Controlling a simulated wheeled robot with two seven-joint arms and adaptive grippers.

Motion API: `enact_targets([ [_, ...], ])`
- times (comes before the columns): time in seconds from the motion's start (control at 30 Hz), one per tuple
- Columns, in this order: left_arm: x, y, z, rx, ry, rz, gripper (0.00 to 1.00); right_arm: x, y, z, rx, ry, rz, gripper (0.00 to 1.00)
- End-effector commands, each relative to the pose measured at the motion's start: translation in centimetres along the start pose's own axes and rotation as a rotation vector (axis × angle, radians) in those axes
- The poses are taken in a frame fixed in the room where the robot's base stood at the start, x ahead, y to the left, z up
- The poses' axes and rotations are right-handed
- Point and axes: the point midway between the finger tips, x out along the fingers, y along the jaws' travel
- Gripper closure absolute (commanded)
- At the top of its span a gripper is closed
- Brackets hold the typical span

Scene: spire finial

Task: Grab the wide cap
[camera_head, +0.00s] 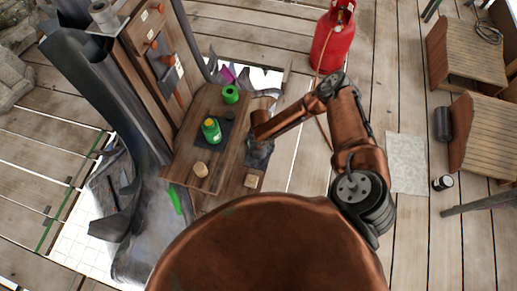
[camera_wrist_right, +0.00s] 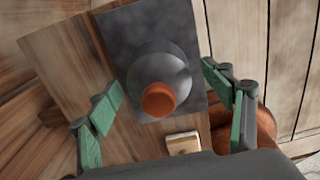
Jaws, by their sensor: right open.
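In the right wrist view, a wide grey round cap (camera_wrist_right: 172,68) with an orange knob (camera_wrist_right: 158,99) sits on a dark mat (camera_wrist_right: 125,28). I take it to be the wide cap. My right gripper (camera_wrist_right: 163,88) is open. Its green-padded fingers stand apart on either side of the cap, with visible gaps and nothing held. In the head view my right gripper (camera_head: 258,152) is over the right side of the wooden bench, and the cap cannot be made out clearly beneath it. My left gripper is not in view.
A wooden block (camera_wrist_right: 183,142) lies close to the mat. A red gas cylinder (camera_head: 331,42) stands behind. Tall panels rise at left.

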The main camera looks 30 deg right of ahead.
Motion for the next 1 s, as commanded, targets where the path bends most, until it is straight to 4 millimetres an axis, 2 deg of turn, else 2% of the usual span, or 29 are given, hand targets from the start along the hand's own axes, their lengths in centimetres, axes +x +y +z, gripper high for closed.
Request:
enact_targets([
  [0.03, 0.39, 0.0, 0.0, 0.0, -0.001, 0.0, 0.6, 0.96, 0.06, -0.05, -0.001, 0.0, -0.001, 0.26],
  [0.1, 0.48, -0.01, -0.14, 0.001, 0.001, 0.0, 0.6, 1.42, 0.13, -0.08, -0.002, 0.001, 0.0, 0.26],
  [0.33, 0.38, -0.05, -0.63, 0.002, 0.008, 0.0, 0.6, 1.34, 0.23, -0.06, -0.003, 0.0, 0.002, 0.27],
  [1.0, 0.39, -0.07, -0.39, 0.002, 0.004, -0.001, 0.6, 1.34, 0.19, -0.05, -0.003, 0.0, 0.001, 0.74],
])
